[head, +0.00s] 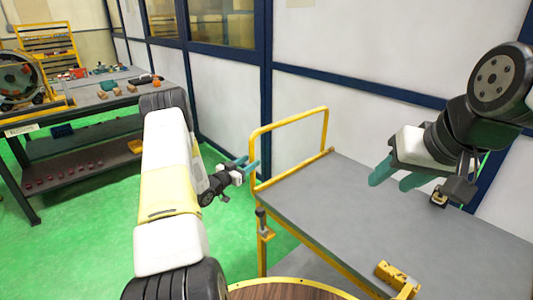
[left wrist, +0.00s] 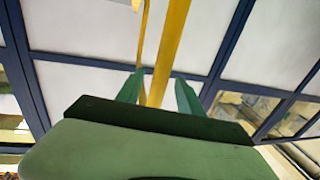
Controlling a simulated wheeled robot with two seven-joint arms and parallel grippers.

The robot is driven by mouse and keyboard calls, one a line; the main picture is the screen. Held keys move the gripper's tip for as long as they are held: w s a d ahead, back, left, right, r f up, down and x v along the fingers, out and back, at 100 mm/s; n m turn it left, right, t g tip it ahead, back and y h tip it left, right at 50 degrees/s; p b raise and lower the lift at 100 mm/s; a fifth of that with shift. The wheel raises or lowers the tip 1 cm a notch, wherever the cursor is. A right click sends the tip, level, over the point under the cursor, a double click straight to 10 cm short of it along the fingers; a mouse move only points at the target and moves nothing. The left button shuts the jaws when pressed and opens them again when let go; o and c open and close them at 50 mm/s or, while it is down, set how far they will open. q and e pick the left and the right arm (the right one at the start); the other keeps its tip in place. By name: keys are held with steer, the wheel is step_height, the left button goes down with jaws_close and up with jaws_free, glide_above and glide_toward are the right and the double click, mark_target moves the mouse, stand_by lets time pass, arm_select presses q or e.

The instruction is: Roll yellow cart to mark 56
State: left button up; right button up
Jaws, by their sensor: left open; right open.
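The yellow cart (head: 340,195) has a grey flat top and a yellow tube handle (head: 290,122) at its left end. My left gripper (head: 247,164) is open beside the handle's left upright. In the left wrist view, the yellow bar (left wrist: 168,50) shows between the two green fingers (left wrist: 157,90); I cannot tell whether they touch it. My right gripper (head: 392,180) is open and empty, over the cart's top. No mark 56 is visible in these views.
A dark workbench (head: 85,110) with small parts stands at the left on the green floor (head: 110,220). White wall panels (head: 300,110) with blue frames run behind the cart. A brown round surface with a yellow rim (head: 285,290) lies at the bottom. Green floor is clear between bench and cart.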

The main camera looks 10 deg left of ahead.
arm_select(q)
steer(key=x, duration=0.5)
jaws_close()
stand_by(1.4)
